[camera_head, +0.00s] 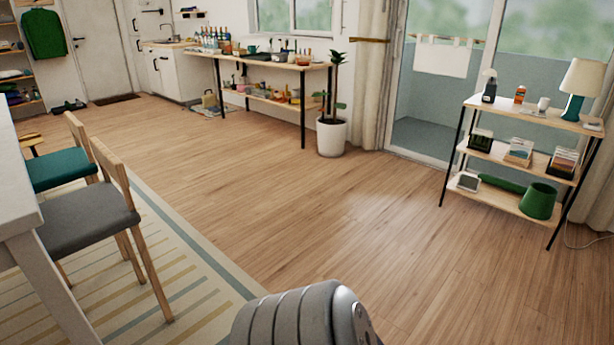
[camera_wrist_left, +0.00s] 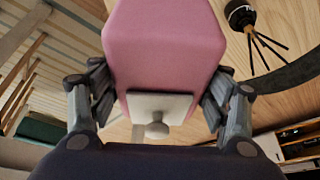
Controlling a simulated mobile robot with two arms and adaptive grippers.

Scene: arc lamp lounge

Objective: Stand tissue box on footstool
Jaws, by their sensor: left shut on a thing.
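In the left wrist view a pink box-shaped thing (camera_wrist_left: 165,45), which looks like the tissue box, fills the upper middle. A pale square plate with a round knob (camera_wrist_left: 157,128) shows at its near end; I cannot tell whether it belongs to the box. My left gripper (camera_wrist_left: 155,92) is shut on the pink box, with one finger on each side. The head view shows neither the box nor either gripper. I cannot make out a footstool in either view. My right gripper is not in view.
In the head view, chairs (camera_head: 85,208) and a white table (camera_head: 15,200) stand on a striped rug (camera_head: 190,290) at left. A shelf unit (camera_head: 520,205) stands at right, a potted plant (camera_head: 331,135) at the back. The wooden floor between is clear. A dark reed bottle (camera_wrist_left: 242,18) shows in the wrist view.

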